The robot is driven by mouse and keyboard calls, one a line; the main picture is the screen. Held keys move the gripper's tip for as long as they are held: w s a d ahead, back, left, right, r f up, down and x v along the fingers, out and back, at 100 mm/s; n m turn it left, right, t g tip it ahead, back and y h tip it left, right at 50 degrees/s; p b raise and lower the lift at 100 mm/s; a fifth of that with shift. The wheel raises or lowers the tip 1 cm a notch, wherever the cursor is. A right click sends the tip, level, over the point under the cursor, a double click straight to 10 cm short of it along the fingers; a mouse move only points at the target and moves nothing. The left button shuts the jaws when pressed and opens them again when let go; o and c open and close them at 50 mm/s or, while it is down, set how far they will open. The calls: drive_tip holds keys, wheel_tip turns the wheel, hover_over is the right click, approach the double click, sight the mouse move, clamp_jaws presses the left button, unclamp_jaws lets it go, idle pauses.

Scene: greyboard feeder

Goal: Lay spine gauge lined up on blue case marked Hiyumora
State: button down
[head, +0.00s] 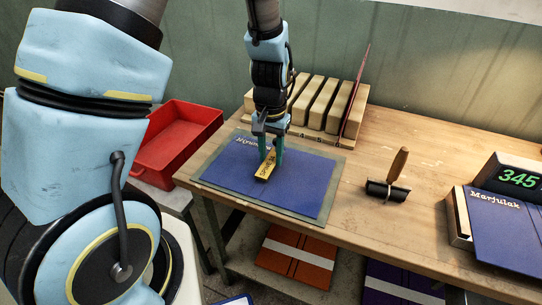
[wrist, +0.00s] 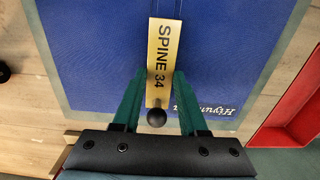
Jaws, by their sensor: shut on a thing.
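The blue case marked Hiyumora (head: 305,190) lies flat on a grey-green mat on the wooden table. Its white lettering shows partly covered in the wrist view (wrist: 205,107). The spine gauge (head: 264,177) is a yellow brass strip reading SPINE 34, with a black knob at its near end, in the wrist view (wrist: 162,52). My gripper (head: 271,152) is over the case with its green fingers shut on the gauge near the knob end. The gauge lies over the case, roughly along a faint line on it. I cannot tell if it touches the case.
A red tray (head: 183,145) stands left of the table. A wooden rack (head: 318,106) with several blocks is behind the mat. A roller with a wooden handle (head: 390,180) stands to the right. A scale display reading 345 (head: 518,176) and a blue Marjulak case (head: 505,230) are at far right.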

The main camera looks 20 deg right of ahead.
sight(271, 161)
drive_tip(key=shift+f, duration=0.6)
drive_tip(key=shift+f, duration=0.2)
drive_tip(key=shift+c, duration=2.2)
unclamp_jaws()
drive_tip(key=shift+r, duration=0.15)
wheel_tip(271, 161, up, 12)
drive_tip(key=b, duration=0.1)
drive_tip(key=w+a+r+n+t, duration=0.1)
drive_tip(key=a+n, duration=0.6)
drive_tip(key=a, duration=1.8)
drive_tip(key=shift+a+r+t, duration=0.2)
drive_tip(key=shift+r+t, duration=0.05)
drive_tip(key=shift+t, duration=0.05)
